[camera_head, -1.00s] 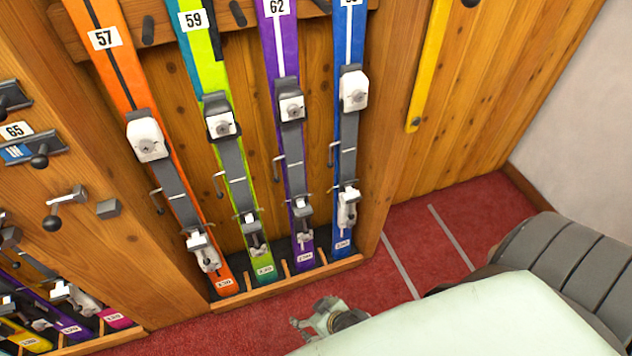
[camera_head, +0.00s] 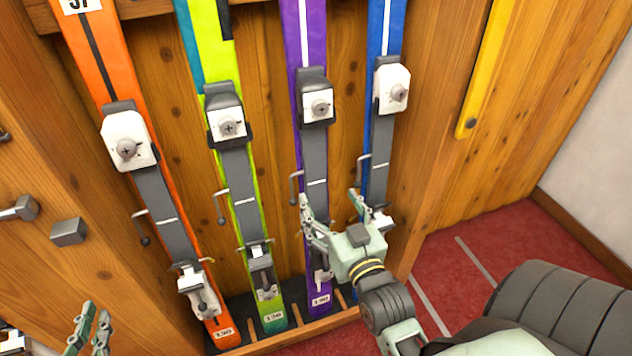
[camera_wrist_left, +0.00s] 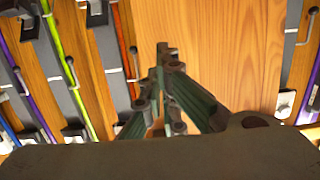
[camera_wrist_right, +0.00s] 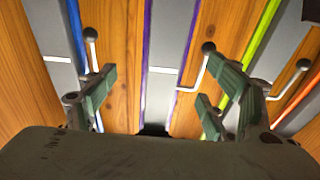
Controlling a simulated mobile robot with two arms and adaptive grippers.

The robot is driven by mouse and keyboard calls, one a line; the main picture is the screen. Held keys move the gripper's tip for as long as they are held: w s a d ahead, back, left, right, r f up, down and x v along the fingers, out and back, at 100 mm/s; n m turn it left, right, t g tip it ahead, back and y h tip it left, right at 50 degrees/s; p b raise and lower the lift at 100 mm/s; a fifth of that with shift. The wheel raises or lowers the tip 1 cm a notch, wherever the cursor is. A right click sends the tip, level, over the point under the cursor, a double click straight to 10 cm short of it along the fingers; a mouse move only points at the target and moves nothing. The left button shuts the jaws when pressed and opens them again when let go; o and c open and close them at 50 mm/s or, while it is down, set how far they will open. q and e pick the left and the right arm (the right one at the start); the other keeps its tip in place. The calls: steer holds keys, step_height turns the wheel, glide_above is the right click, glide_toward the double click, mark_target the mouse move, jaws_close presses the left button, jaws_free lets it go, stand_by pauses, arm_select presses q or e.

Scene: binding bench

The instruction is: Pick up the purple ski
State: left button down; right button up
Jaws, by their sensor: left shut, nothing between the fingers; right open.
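The purple ski (camera_head: 319,45) stands upright in the rack, between a lime-and-teal ski and a blue ski. Its white-and-grey binding and grey plate face me. My right gripper (camera_head: 332,210) is open in front of its lower half, and one finger overlaps the ski in the head view. In the right wrist view the open fingers (camera_wrist_right: 161,72) stand either side of the purple-edged ski (camera_wrist_right: 147,50), with nothing held. The ski's lower part is partly hidden by this gripper. My left gripper (camera_head: 95,318) is shut and empty at the lower left; it also shows in the left wrist view (camera_wrist_left: 166,52).
The orange ski (camera_head: 113,62), lime-and-teal ski (camera_head: 212,50) and blue ski (camera_head: 394,30) stand in the same rack, with small levers projecting between them. A wooden sill (camera_head: 290,333) runs below. A yellow strip (camera_head: 482,75) hangs at right. Red floor (camera_head: 500,225) lies right of the rack.

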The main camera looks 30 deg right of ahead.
mark_target(317, 185)
steer(key=shift+x, duration=1)
steer(key=x, duration=0.1)
steer(key=b+x, duration=0.1)
steer(key=x, duration=0.1)
steer(key=b+x, duration=0.1)
steer(key=shift+w+a+f, duration=0.15)
steer(key=shift+w+a, duration=0.15)
steer(key=shift+w, duration=0.25)
jaws_close()
arm_select(q)
step_height(317, 185, up, 10)
steer(key=d+t+h, duration=0.1)
steer(key=t, duration=0.4)
steer(key=shift+w+d+t+h, duration=0.3)
steer(key=shift+w+h, duration=0.1)
steer(key=shift+w, duration=0.05)
arm_select(e)
steer(key=shift+r, duration=0.25)
